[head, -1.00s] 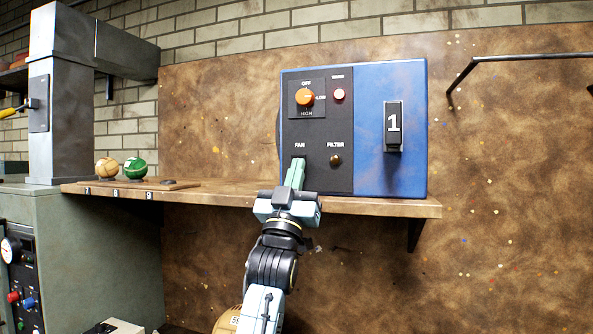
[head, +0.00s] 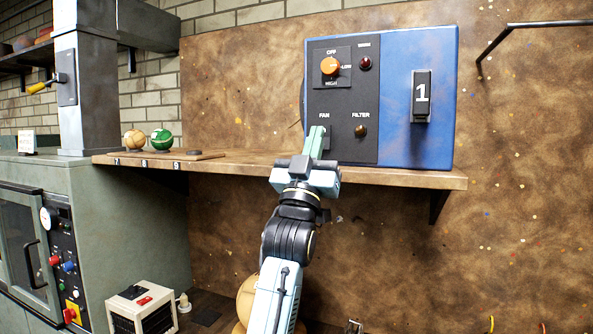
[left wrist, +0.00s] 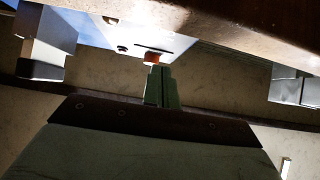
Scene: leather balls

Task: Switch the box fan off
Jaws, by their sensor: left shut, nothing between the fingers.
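The blue box (head: 437,120) with a dark control panel stands on the wooden shelf. Its orange knob (head: 330,65) is ringed by OFF, LOW and HIGH marks; its exact pointing is hard to read. A small dark red lamp (head: 366,63) is beside it. My left gripper (head: 317,135) is shut and empty, its green fingers in front of the FAN label's spot, covering whatever control is there. In the left wrist view the fingers (left wrist: 162,85) point towards an orange part (left wrist: 154,57), apparently the knob. My right gripper is not in view.
The shelf (head: 400,177) runs under the box. A tan ball (head: 135,140) and a green ball (head: 162,140) sit on it at left. A cream box (head: 150,290) with dark grilles and a red switch (head: 145,300) stands low at left. A black bar (head: 540,25) juts out at right.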

